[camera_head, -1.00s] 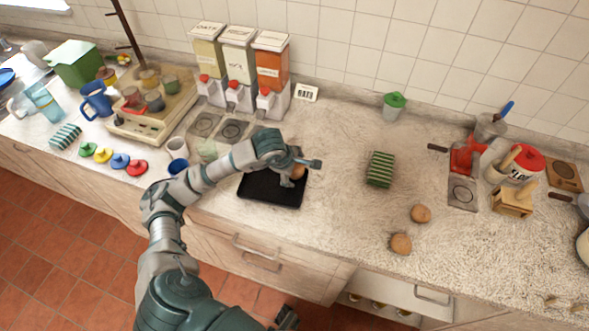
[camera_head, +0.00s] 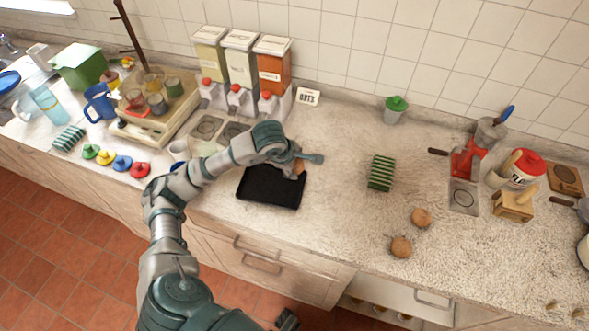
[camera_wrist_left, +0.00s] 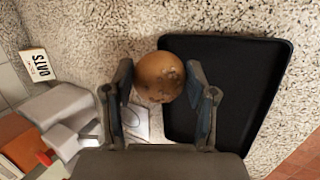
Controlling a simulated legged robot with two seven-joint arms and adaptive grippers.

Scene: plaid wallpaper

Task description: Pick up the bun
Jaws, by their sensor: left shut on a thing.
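A round brown bun (camera_wrist_left: 159,77) is between the two fingers of my left gripper (camera_wrist_left: 166,98) in the left wrist view, with dark spots on its right side. The gripper is shut on it. In the head view the bun (camera_head: 299,167) shows partly behind my left gripper (camera_head: 296,162), over the back right corner of a black tray (camera_head: 270,188). The wrist view shows the bun overlapping the edge of the empty-looking tray (camera_wrist_left: 226,95). I cannot tell the exact height of the bun above it.
Two more round brown buns (camera_head: 421,217) (camera_head: 401,246) lie on the counter to the right. A green striped block (camera_head: 381,172) stands between them and the tray. Dispensers (camera_head: 240,65) stand behind my arm. The counter right of the tray is mostly clear.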

